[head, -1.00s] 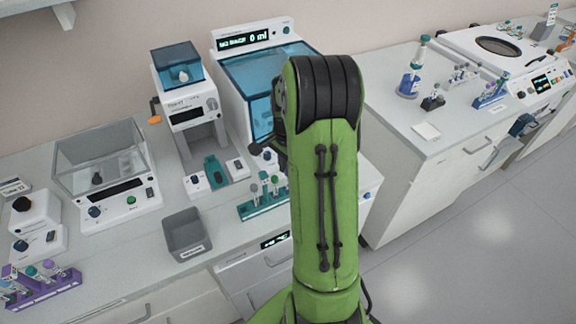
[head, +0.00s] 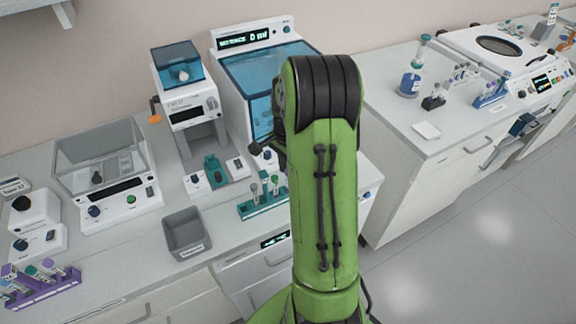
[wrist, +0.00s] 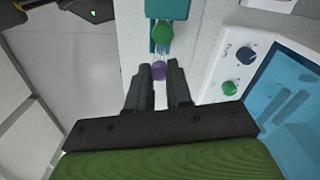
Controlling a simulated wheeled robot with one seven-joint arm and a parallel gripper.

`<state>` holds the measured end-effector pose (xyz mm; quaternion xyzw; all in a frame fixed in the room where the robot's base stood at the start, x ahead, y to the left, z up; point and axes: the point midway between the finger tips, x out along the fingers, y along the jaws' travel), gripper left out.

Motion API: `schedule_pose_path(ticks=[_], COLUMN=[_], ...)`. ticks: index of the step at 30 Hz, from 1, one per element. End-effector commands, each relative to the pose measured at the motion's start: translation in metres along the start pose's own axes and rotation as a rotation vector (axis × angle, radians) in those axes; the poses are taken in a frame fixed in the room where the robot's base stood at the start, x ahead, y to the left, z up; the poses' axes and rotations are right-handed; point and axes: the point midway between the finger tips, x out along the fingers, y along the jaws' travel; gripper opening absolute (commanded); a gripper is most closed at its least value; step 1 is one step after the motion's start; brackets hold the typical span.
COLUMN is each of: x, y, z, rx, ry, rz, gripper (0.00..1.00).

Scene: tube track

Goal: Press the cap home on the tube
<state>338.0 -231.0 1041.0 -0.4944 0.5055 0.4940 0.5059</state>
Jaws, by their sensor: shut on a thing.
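My gripper (wrist: 159,88) shows in the wrist view, with its two dark fingers on either side of a small purple cap (wrist: 158,70) at their tips. It is shut on that cap. Whether a tube sits under the cap is hard to tell. A green-capped tube (wrist: 162,33) stands just beyond it, by a teal rack part (wrist: 167,9). In the head view my green arm hides the gripper. A teal rack (head: 262,208) with several capped tubes stands to the left of the arm.
A grey bin (head: 186,233) and a purple tube rack (head: 42,290) are on the left bench. A blue-lidded machine with a display (head: 244,41) stands behind my arm. In the wrist view a white panel with knobs (wrist: 246,54) is close on the right. Open floor lies right of the arm.

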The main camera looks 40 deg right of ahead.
Motion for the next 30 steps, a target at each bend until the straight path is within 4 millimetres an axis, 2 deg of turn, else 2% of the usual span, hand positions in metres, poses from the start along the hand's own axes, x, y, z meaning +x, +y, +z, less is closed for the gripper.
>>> schedule_pose_path(ticks=[23,24,30], x=[0.006,0.0059,0.0059], y=[0.0001,0.0001,0.0001], z=[-0.0002,-0.0002,-0.0002], rx=[0.0,0.0,0.001], ry=[0.0,0.0,0.0], rz=[0.0,0.0,0.0], gripper=[0.05,0.21,0.5])
